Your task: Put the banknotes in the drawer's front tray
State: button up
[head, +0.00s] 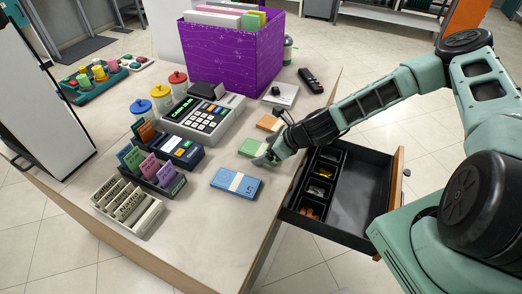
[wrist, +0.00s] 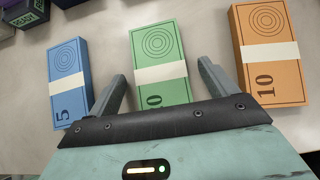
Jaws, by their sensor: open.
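Three banded banknote bundles lie on the counter. My gripper (head: 265,158) is open, low beside the green bundle. In the wrist view, the fingers (wrist: 162,74) stand on either side of the lower part of the green bundle (wrist: 158,45), with nothing gripped. The blue bundle (wrist: 67,60) is left and the orange bundle (wrist: 268,40) right. The drawer (head: 362,163) is pulled open, with a wide bare tray (head: 350,200) towards its front.
Small compartments (head: 318,190) in the drawer hold little items.

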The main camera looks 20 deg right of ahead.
jog(key=shift+c, duration=0.4)
jog(key=c, duration=1.1)
jog(key=shift+r, duration=0.1)
